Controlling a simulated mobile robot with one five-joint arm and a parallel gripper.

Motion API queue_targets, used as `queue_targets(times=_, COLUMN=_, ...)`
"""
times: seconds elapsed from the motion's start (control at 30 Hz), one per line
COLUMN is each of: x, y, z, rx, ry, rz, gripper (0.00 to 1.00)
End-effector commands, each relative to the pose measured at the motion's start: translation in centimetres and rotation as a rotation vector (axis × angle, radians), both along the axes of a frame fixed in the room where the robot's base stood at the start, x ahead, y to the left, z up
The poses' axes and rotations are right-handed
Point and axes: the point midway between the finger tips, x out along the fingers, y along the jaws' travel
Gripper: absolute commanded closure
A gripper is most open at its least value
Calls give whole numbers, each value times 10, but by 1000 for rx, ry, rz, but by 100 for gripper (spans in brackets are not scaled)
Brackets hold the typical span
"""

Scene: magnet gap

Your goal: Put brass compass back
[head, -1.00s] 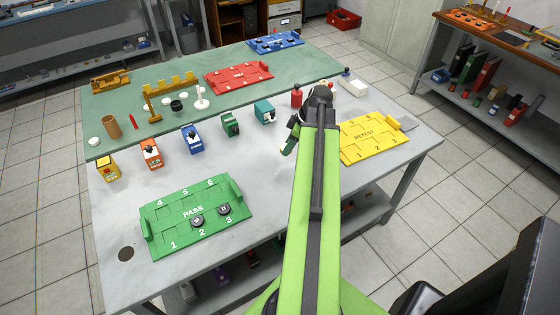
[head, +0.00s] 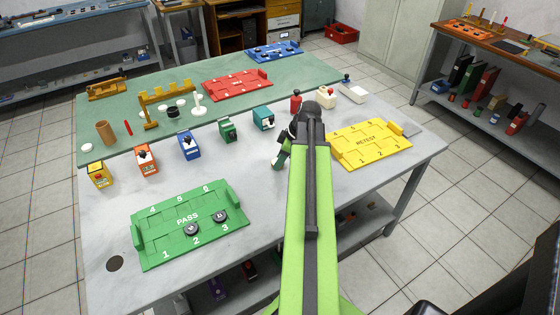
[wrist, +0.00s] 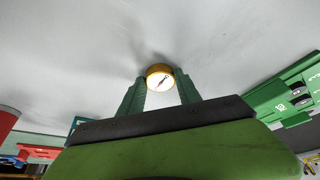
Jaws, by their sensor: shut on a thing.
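The brass compass (wrist: 159,76) is a small round disc with a brass rim, a white face and a dark needle. In the wrist view it sits between the two green fingertips of my gripper (wrist: 161,86), which is shut on it. In the head view my gripper (head: 279,158) is over the grey table top, left of the yellow RETEST tray (head: 370,145) and right of the green PASS tray (head: 190,222). The compass is hidden or too small to tell in the head view.
Yellow, orange, blue, green and teal boxes stand in a row left of my gripper, the teal box (head: 263,118) nearest. A brass rack (head: 166,96) is on the green mat.

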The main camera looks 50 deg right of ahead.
Motion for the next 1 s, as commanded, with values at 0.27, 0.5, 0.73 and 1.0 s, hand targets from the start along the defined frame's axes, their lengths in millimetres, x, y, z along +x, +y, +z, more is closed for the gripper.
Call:
queue_targets(times=0.27, x=0, y=1, z=-1, rx=0, ry=0, rz=1, gripper=38)
queue_targets(times=0.5, x=0, y=1, z=0, rx=0, ry=0, rz=1, gripper=38)
queue_targets(times=0.73, x=-5, y=-2, z=23, rx=0, ry=0, rz=1, gripper=38)
queue_targets(times=1.0, x=-25, y=-12, z=82, rx=0, ry=0, rz=0, gripper=38)
